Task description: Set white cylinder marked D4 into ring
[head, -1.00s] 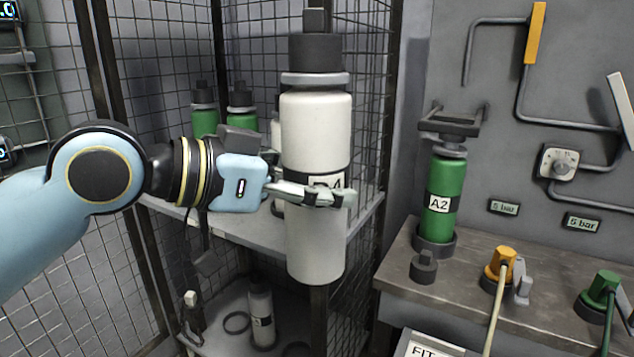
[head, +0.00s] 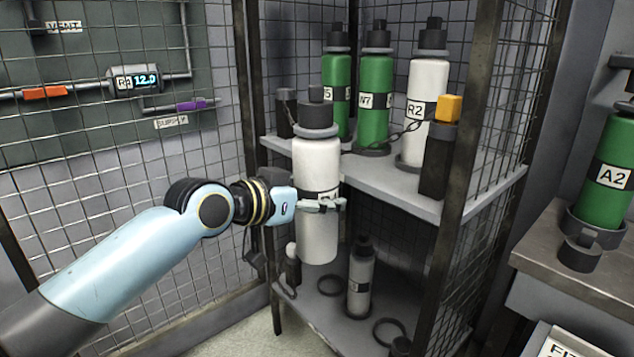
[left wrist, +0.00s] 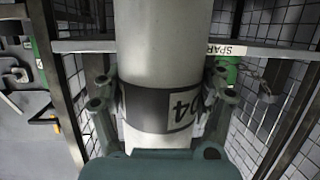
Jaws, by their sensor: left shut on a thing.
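The white cylinder marked D4 (head: 318,235), with a dark cap and a grey collar, is upright in my left gripper (head: 322,203). The fingers are shut around its dark label band at mid-height. In the left wrist view the cylinder (left wrist: 165,45) fills the middle, with the label on its side between the fingers. Its base hangs above the lower shelf (head: 335,312), apart from it. Empty dark rings lie on that shelf: one ring (head: 346,291) left of a small grey cylinder, another ring (head: 376,333) nearer the front. My right gripper is out of view.
The upper shelf (head: 440,206) holds green cylinders (head: 374,105) and a white cylinder marked R2 (head: 426,80). A chain hangs before them from a dark post with an orange top (head: 447,108). A small grey cylinder (head: 361,280) stands below. Mesh walls enclose both shelves.

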